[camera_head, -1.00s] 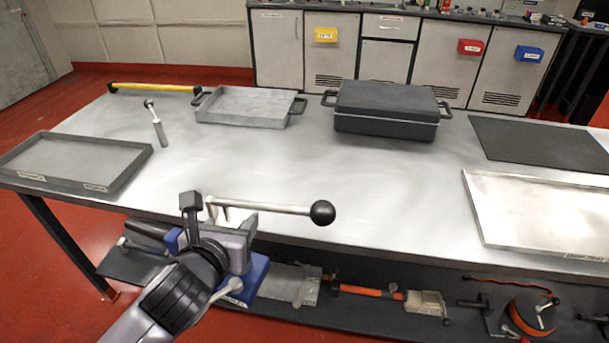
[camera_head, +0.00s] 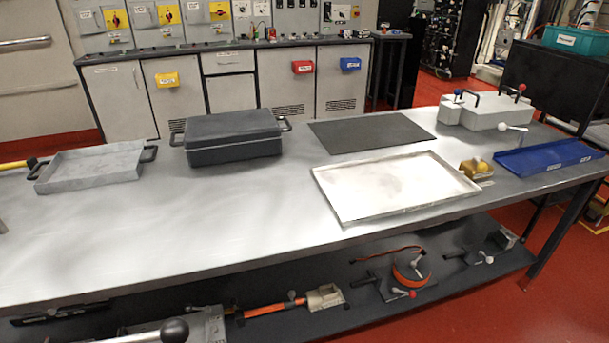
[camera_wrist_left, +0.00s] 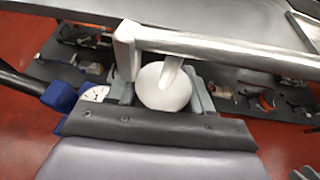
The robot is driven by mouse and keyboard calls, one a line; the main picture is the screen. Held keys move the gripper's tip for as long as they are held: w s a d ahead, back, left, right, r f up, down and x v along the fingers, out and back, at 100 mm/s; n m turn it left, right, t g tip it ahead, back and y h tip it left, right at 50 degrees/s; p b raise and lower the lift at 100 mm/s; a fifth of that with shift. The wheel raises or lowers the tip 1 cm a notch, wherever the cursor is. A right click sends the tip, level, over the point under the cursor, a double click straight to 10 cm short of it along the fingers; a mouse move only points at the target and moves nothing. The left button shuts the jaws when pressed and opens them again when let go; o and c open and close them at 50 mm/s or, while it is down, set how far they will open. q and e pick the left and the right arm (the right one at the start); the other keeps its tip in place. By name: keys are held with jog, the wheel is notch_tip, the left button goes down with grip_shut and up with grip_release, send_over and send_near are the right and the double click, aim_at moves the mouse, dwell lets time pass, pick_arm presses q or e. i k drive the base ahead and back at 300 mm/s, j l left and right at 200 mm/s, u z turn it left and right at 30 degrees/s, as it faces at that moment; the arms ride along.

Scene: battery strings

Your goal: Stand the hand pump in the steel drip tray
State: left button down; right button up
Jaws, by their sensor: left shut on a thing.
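The hand pump is held by my left gripper (camera_wrist_left: 163,104). In the left wrist view its steel lever (camera_wrist_left: 230,46), pale round cap (camera_wrist_left: 165,86), gauge (camera_wrist_left: 95,93) and blue part (camera_wrist_left: 59,96) show; the gripper's jaws hide some of the body. In the head view only its lever with a black ball knob (camera_head: 175,330) shows at the bottom edge, in front of the bench. The steel drip tray (camera_head: 340,196), shiny and shallow with a low rim, lies empty on the bench, right of centre. The pump is apart from it, to its lower left. My right gripper is not in view.
A black case (camera_head: 232,140) and a grey handled tray (camera_head: 92,168) stand behind left. A dark mat (camera_head: 370,132) lies behind the steel tray. A yellow-brown device (camera_head: 476,169) and blue tray (camera_head: 548,157) are to its right. The bench's left front is clear.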

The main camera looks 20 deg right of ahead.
aim_at(388, 184)
jog(key=l, duration=3.05)
jog(key=i+l, duration=0.1)
jog(key=l+z, duration=0.05)
